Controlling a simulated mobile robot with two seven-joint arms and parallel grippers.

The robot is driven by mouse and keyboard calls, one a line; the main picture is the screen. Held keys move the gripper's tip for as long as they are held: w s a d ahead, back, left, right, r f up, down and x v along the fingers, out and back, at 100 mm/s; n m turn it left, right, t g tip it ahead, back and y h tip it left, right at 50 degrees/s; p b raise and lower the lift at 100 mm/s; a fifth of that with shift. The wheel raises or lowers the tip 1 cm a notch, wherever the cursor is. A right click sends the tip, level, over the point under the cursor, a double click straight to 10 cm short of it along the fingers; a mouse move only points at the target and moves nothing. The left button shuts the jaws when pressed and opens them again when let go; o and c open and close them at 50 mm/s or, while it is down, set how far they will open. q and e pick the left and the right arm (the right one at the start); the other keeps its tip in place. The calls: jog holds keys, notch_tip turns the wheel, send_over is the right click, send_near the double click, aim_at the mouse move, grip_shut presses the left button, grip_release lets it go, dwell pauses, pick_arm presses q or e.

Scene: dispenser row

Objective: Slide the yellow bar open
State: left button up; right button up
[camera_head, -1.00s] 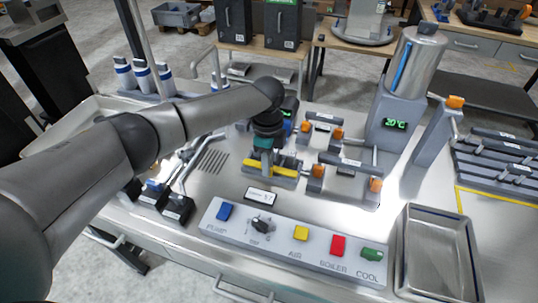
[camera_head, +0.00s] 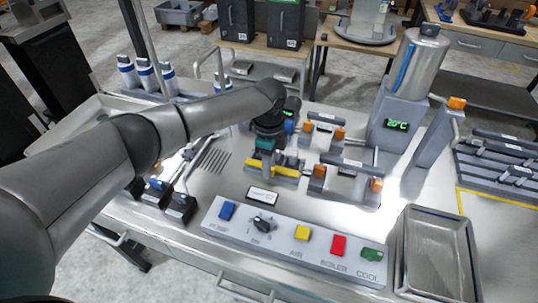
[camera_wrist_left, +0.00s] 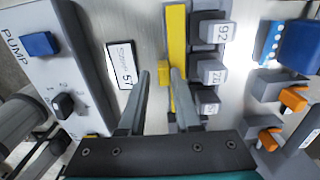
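The yellow bar (camera_head: 285,170) lies on a low grey rail unit on the steel bench in the head view. In the left wrist view the yellow bar (camera_wrist_left: 177,35) is a long strip with a small yellow tab (camera_wrist_left: 163,72) on its left side. My left gripper (camera_head: 265,160) points down at the bar's left part in the head view. In the left wrist view my left gripper (camera_wrist_left: 160,78) has its two fingers apart. The tab shows between the fingertips, nearer the right finger, which overlaps the bar. Contact cannot be told. My right gripper is not in view.
Grey numbered blocks (camera_wrist_left: 212,72) stand right beside the bar. A button panel (camera_head: 265,240) lies in front, with a small label plate (camera_head: 262,196) behind it. Orange-ended clamps (camera_head: 345,170) stand to the right. A metal tray (camera_head: 437,285) is at the front right.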

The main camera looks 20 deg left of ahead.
pick_arm(q)
notch_tip(320, 180, up, 15)
jog(key=p, duration=0.1)
dwell(0.3)
dwell(0.4)
